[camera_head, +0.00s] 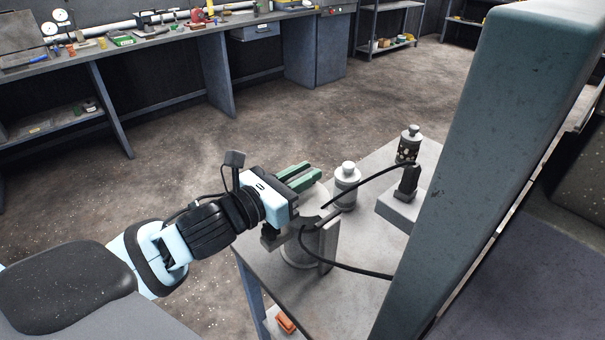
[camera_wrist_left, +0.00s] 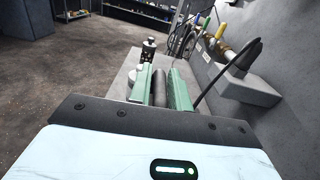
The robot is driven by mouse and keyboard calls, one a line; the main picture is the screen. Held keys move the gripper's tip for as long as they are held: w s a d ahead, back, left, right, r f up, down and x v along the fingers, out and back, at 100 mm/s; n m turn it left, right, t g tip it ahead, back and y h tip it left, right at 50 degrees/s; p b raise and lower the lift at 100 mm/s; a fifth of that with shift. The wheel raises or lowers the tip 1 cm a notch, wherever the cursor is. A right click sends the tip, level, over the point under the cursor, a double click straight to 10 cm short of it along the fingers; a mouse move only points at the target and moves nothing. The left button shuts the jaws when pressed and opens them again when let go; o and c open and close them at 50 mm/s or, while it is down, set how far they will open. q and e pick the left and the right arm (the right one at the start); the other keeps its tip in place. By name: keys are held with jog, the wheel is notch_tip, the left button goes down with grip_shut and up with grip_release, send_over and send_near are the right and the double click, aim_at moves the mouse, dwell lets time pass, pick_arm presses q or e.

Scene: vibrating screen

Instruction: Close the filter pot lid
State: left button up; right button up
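My left gripper (camera_head: 299,177) reaches in from the left, over the near left part of the grey table (camera_head: 352,258). Its two green fingers are apart; they also show in the left wrist view (camera_wrist_left: 161,82). A dark grey rounded piece (camera_wrist_left: 159,90) shows between them, and I cannot tell whether they touch it. A grey cylindrical pot (camera_head: 298,254) stands on the table below the gripper. A grey curved part (camera_head: 319,203), perhaps its lid, shows beside the gripper. The gripper hides much of the pot's top. My right gripper is not in view.
A grey knobbed canister (camera_head: 346,188) and a smaller dark fitting with a knob (camera_head: 409,146) stand farther back. Black hoses (camera_head: 350,270) cross the table. A large grey-green post (camera_head: 480,160) blocks the right side. Open floor lies to the left.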

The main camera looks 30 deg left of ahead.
pick_arm(q)
grip_shut()
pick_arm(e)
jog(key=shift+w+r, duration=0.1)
pick_arm(q)
jog(key=shift+r+p, duration=0.3)
jog(key=shift+r+m, duration=0.15)
jog(key=shift+m, duration=0.25)
jog(key=shift+d+p, duration=0.2)
jog(key=shift+p, duration=0.15)
jog(key=shift+s+d, duration=0.1)
jog(key=shift+o, duration=1.9)
grip_release()
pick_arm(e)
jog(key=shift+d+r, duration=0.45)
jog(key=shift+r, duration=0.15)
